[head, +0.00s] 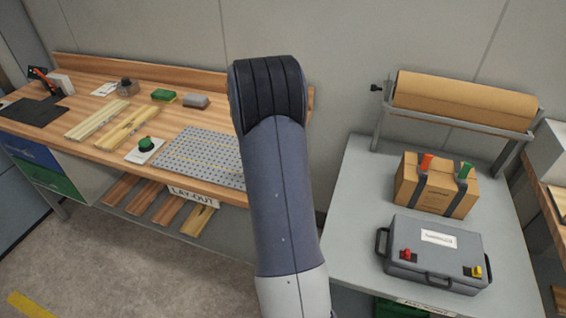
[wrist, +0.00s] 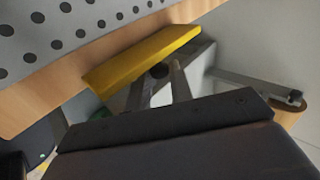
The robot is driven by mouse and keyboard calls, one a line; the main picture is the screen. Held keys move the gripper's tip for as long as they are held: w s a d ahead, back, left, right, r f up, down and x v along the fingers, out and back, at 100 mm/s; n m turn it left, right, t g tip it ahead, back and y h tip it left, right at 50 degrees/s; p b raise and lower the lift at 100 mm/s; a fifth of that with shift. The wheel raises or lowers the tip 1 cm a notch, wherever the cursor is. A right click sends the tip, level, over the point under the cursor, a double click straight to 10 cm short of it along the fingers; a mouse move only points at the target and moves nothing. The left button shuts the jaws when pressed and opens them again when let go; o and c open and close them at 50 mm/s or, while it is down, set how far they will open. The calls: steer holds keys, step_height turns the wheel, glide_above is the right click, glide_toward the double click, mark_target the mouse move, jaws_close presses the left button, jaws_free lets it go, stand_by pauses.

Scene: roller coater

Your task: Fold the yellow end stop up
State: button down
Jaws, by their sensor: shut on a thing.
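The yellow end stop (wrist: 140,58) is a flat yellow bar in the wrist view, beside the wooden edge of the bench. It is tilted in the picture, and I cannot tell its exact fold angle. My gripper (wrist: 162,76) reaches to its near edge, with the fingertips at the bar, and is shut on it. A dark round part shows between the fingers. In the head view my own arm covers the gripper and the end stop, so neither shows there.
A grey perforated plate (head: 195,158) lies on the wooden bench (head: 105,92); it also fills the upper left of the wrist view (wrist: 70,25). A green knob (head: 145,144) is left of it. A grey table (head: 360,230) with a toolbox (head: 432,252) stands right.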

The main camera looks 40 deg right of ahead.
stand_by(0.3)
steer(key=c, duration=1.3)
jaws_free()
steer(key=shift+r, duration=0.1)
steer(key=p+v, duration=0.1)
steer(key=v, duration=0.9)
steer(key=shift+a+r+p, duration=0.15)
steer(key=shift+a+p, duration=0.15)
steer(key=shift+p, duration=0.05)
steer(key=b+x, duration=0.2)
steer(key=x, duration=0.8)
steer(key=shift+d+f, duration=0.25)
steer(key=shift+d, duration=0.1)
